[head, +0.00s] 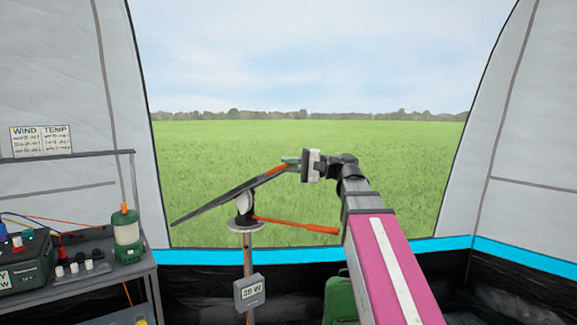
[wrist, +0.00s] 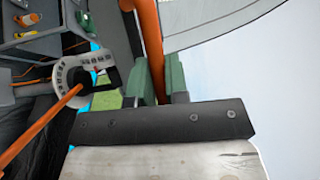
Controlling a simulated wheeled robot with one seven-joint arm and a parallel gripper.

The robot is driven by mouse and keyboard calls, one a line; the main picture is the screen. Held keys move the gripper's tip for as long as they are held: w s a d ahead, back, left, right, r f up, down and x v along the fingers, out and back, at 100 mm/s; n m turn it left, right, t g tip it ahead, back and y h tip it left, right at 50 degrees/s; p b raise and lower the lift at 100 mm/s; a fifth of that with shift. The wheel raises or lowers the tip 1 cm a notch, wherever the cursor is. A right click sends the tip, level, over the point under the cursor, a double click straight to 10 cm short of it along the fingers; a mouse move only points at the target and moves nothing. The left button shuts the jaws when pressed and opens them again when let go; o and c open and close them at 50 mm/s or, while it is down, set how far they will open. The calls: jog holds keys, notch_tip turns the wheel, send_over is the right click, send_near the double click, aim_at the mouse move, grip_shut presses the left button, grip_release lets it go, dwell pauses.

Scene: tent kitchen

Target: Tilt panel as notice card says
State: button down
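The dark flat panel (head: 222,203) sits tilted on a post (head: 248,265), its right edge high and its left edge low. An orange bar (head: 277,171) runs along its high edge. My gripper (head: 291,162) is at that edge. In the wrist view its green fingers (wrist: 160,80) stand close on both sides of the orange bar (wrist: 149,35), apparently gripping it. An orange lever (head: 300,226) sticks out right below the panel. A marked dial (wrist: 72,78) shows at the pivot. The notice card (head: 41,141), headed WIND and TEMP, has lines too small to read.
A display box (head: 250,292) on the post reads about 319 W. A grey shelf (head: 85,285) at the left holds a green lantern (head: 127,238) and a wired power box (head: 25,268). A green container (head: 338,300) stands low behind my arm. The tent opening beyond is clear.

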jog(key=shift+m+h, duration=0.3)
jog(key=shift+h, duration=0.4)
jog(key=shift+w+a+r, duration=0.3)
jog(key=shift+a+r, duration=0.35)
jog(key=shift+r, duration=0.15)
jog(key=shift+w+a+r, duration=0.35)
jog(key=shift+a+r, duration=0.3)
jog(key=shift+r, duration=0.1)
jog(key=shift+w+a+r, duration=0.3)
jog(key=shift+a+r, duration=0.35)
jog(key=shift+r, duration=0.15)
jog(key=c, duration=1.1)
grip_release()
jog(key=shift+c, duration=0.2)
jog(key=d, duration=1)
jog(key=shift+s+d+r, duration=0.35)
jog(key=shift+d, duration=0.05)
